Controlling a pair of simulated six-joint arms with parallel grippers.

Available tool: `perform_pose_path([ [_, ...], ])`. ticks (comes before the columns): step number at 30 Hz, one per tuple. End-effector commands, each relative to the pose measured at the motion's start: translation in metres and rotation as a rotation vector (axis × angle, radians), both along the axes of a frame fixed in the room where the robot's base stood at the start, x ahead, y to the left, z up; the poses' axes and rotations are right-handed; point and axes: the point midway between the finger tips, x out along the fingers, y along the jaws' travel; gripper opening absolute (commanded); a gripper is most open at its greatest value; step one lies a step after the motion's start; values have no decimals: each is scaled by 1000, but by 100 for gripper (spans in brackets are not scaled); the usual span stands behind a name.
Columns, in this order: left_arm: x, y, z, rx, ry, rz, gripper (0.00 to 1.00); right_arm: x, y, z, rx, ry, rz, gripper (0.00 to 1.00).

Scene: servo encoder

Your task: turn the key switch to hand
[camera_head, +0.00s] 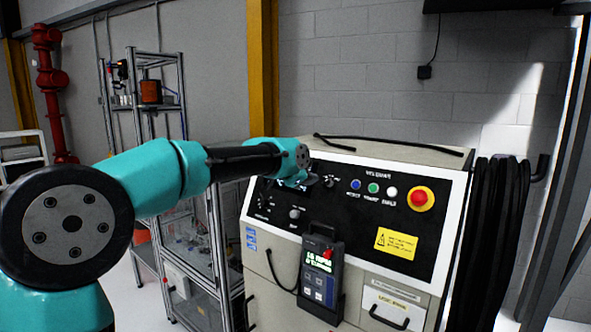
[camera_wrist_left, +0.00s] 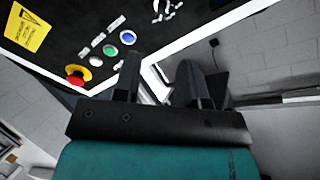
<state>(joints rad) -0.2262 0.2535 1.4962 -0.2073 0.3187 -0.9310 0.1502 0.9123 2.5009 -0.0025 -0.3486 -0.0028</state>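The black control panel (camera_head: 345,222) on the beige cabinet carries several switches. A small dark switch (camera_head: 329,181) with pale markings sits left of the blue button; I cannot tell for sure that it is the key switch. Its label is too small to read. My left gripper (camera_head: 300,184) is in front of the panel's upper left part, just left of that switch, and hides what lies behind it. In the left wrist view my left gripper (camera_wrist_left: 158,78) has its two dark fingers apart with nothing between them. Pale switch markings (camera_wrist_left: 164,10) show at the top edge there. My right gripper is not in view.
A blue button (camera_head: 355,184), green button (camera_head: 373,188), white button (camera_head: 392,192) and red emergency stop (camera_head: 421,198) line the panel's right. A handheld unit (camera_head: 320,268) hangs on the front. A metal frame (camera_head: 195,250) stands left; black cables (camera_head: 490,235) hang right.

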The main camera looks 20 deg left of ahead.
Motion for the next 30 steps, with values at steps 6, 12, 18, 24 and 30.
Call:
perform_pose_path([
  [6,-32,11,15,0,-1,0,38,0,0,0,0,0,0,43],
  [12,-46,15,21,0,0,0,38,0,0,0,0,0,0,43],
  [18,-48,16,22,0,0,0,38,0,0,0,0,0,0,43],
  [24,-47,16,21,0,0,0,38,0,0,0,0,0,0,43],
  [30,-44,17,14,-16,12,10,38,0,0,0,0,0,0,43],
])
